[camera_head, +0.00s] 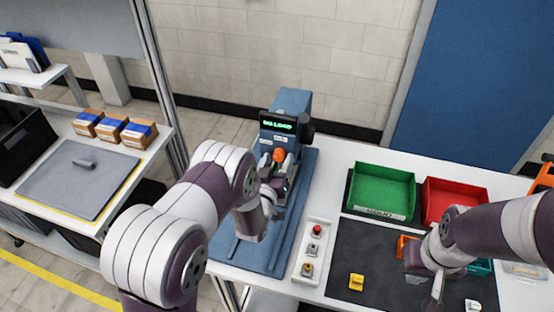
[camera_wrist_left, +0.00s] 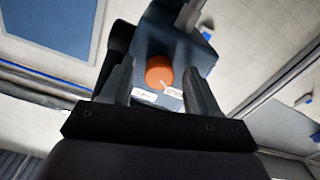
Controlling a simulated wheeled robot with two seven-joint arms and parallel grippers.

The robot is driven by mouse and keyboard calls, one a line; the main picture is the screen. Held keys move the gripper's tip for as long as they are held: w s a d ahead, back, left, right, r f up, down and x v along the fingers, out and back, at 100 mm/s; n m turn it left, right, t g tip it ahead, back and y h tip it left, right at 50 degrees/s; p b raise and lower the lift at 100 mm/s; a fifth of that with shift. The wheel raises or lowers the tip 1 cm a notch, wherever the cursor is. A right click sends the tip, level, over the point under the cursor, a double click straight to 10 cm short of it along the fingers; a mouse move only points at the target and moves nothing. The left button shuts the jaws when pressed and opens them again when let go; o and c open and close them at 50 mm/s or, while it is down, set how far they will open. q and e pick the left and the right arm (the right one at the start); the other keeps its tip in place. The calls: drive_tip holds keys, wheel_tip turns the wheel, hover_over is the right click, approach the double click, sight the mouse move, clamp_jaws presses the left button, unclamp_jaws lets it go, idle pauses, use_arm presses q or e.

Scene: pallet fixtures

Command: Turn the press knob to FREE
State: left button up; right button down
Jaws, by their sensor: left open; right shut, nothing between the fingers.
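The orange press knob (camera_head: 279,155) is on the front of the blue press (camera_head: 291,103), below its dark display with green lettering. In the left wrist view the knob (camera_wrist_left: 158,70) shows a pale pointer mark at its lower right edge, toward the right of two small white labels (camera_wrist_left: 173,92). The label text is too small to read. My left gripper (camera_wrist_left: 160,66) is open, with one finger on each side of the knob; contact cannot be told. In the head view my left arm partly hides the press's lower front. My right gripper (camera_head: 436,292) is shut and empty over the dark mat.
A white button box (camera_head: 312,252) with a red button stands right of the press. A green bin (camera_head: 382,192) and a red bin (camera_head: 455,193) stand at the back right. A yellow part (camera_head: 356,281) lies on the dark mat (camera_head: 365,245). A side table at left holds several cartons.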

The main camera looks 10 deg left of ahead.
use_arm(q)
drive_tip(key=shift+c, duration=0.2)
drive_tip(key=c, duration=1)
drive_tip(key=shift+f, duration=0.1)
drive_tip(key=m+b, duration=0.2)
drive_tip(key=shift+f+m, duration=0.1)
drive_tip(key=shift+m, duration=0.3)
drive_tip(key=m+b, duration=0.2)
drive_tip(key=m, duration=0.1)
drive_tip(key=shift+a+m, duration=0.1)
drive_tip(key=shift+m, duration=0.2)
drive_tip(key=m+b, duration=0.2)
drive_tip(key=m, duration=0.3)
drive_tip(key=shift+a+b, duration=0.1)
drive_tip(key=shift+b, duration=0.2)
drive_tip(key=shift+r+m, duration=0.2)
drive_tip(key=shift+m, duration=0.2)
